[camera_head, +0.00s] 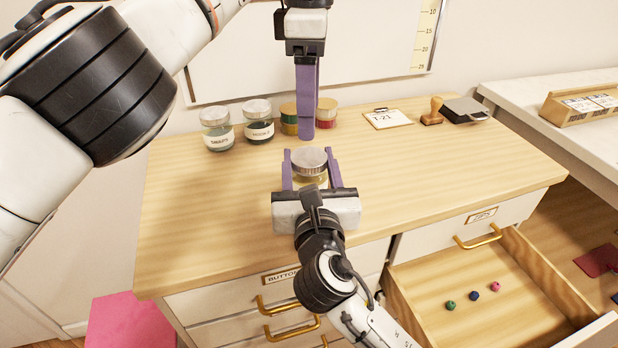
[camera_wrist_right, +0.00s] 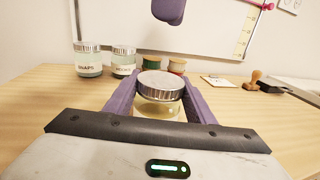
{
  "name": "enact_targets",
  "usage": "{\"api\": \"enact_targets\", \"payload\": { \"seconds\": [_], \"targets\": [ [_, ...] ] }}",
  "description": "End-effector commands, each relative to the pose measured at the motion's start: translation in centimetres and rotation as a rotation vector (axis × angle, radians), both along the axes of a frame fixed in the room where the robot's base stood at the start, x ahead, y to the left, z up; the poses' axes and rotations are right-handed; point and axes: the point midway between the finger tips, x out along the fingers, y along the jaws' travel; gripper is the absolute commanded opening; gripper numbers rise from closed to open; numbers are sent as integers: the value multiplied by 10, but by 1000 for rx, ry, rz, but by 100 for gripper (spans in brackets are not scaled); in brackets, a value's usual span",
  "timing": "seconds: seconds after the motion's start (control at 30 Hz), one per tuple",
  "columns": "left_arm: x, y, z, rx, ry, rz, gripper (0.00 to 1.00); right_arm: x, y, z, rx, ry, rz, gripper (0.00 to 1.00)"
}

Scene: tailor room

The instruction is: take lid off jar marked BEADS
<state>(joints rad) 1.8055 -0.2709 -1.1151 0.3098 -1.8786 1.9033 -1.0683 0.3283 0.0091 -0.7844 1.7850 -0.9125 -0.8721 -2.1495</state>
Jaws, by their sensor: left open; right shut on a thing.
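A glass jar (camera_head: 309,178) with a silver lid (camera_head: 309,160) stands on the wooden counter between the purple fingers of my right gripper (camera_head: 310,163). The right gripper is shut on the jar's body (camera_wrist_right: 157,107), and the lid (camera_wrist_right: 161,83) sits on top, above the grip. The jar holds something pale yellowish. No label shows on the side I see, so I cannot read its marking. My left gripper (camera_head: 306,135) is open and empty, pointing down above and behind the jar. Its fingertips also show in the right wrist view (camera_wrist_right: 168,12), higher than the lid.
A jar marked SNAPS (camera_wrist_right: 88,60) and another lidded jar (camera_head: 258,122) stand at the back left. Thread spools (camera_head: 326,113) stand behind the left gripper. A clipboard (camera_head: 387,119), a stamp (camera_head: 433,112) and an open drawer (camera_head: 520,258) are to the right.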

Motion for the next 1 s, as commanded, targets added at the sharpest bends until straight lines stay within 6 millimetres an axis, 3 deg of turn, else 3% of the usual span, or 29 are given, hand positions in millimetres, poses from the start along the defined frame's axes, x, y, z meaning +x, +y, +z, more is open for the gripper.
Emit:
{"api": "enact_targets", "payload": {
  "seconds": [0.47,1.0],
  "targets": [
    [0,1,-5,1,0,-1,66,0,0,-1,-1,1,0,0],
    [0,0,-73,0,2,0,66,0,0,-1,-1,1,0,0]
  ]
}}
